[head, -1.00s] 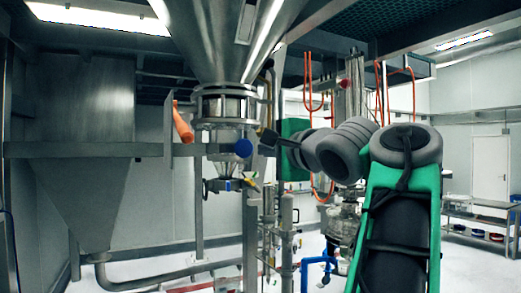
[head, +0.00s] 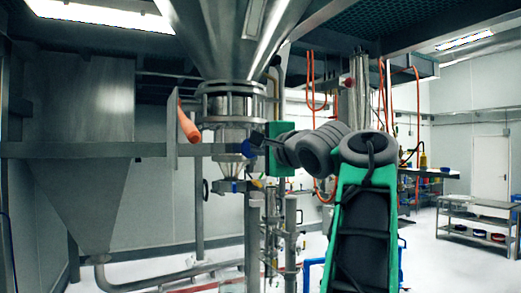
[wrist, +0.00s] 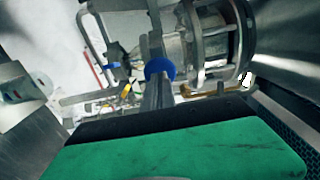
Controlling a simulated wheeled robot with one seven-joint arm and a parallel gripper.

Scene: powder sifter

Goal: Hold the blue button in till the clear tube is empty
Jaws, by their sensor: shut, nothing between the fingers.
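The blue button (head: 247,149) is a round disc on the fitting under the large steel hopper. In the head view my gripper (head: 256,139) overlaps it and hides part of it. In the wrist view the shut fingers (wrist: 157,88) reach up to the button (wrist: 159,69), their tips at its lower edge. I cannot tell whether it is pressed in. The clear tube (head: 230,106) looks to be the see-through section between metal flanges below the hopper, also in the wrist view (wrist: 216,44). Its contents cannot be made out.
The hopper cone (head: 236,40) hangs just above. An orange handle (head: 188,122) sticks out left of the tube. Pipes and a valve with a blue part (head: 235,187) lie below.

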